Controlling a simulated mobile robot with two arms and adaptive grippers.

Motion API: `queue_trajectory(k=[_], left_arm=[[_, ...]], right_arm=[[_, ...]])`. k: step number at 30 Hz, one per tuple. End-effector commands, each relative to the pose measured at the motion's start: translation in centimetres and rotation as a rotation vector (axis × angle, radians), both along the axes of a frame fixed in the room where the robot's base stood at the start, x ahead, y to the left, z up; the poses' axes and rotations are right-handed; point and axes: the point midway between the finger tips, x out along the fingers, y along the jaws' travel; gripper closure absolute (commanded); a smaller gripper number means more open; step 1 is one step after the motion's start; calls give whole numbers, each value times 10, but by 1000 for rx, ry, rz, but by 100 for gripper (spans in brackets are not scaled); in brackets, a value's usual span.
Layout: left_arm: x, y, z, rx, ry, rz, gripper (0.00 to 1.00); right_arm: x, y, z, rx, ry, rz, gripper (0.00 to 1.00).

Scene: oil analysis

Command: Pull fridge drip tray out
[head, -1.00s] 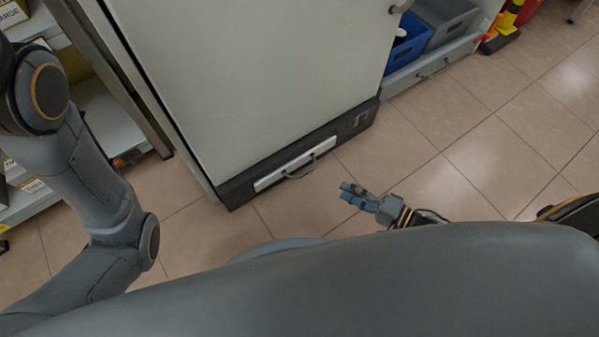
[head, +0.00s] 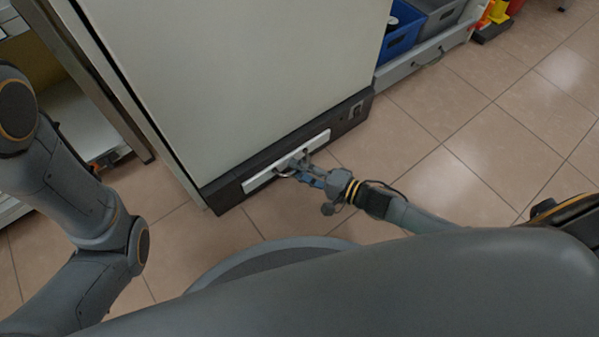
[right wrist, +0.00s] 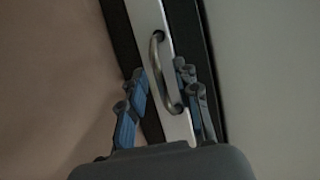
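The fridge drip tray (head: 259,181) is a white front strip set in the dark base of the fridge (head: 250,75). It sits flush in that base. In the right wrist view the tray front (right wrist: 147,20) carries a curved metal handle (right wrist: 156,62). My right gripper (head: 297,170) is at the tray front. In the right wrist view its blue-grey fingers (right wrist: 162,88) are apart, one on each side of the handle, with a gap around it. Whether a finger touches the handle I cannot tell. My left arm shows at the left, but its gripper is out of view.
A shelf (head: 80,130) stands to the left. The tiled floor (head: 430,165) before the fridge is clear.

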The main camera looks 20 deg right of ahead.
Motion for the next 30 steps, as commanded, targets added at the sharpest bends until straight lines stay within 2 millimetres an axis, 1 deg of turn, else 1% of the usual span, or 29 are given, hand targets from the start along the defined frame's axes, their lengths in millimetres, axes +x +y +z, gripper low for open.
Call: queue_trajectory(k=[9, 11, 12, 14, 25, 28, 30], left_arm=[[0, 0, -1, 0, 0, 0, 60], [0, 0, -1, 1, 0, 0, 60], [0, 0, -1, 1, 0, 0, 60], [0, 0, -1, 0, 0, 0, 60], [0, 0, 1, 0, 1, 0, 60], [0, 0, 9, 0, 1, 0, 60], [1, 0, 17, 0, 2, 0, 60]], right_arm=[[2, 2, 1, 1, -1, 0, 68], [2, 2, 0, 1, -1, 0, 80], [2, 2, 0, 1, -1, 0, 88], [2, 2, 0, 1, -1, 0, 100], [0, 1, 1, 0, 1, 0, 100], [-9, -2, 2, -2, 4, 0, 100], [-19, -6, 4, -1, 6, 0, 100]])
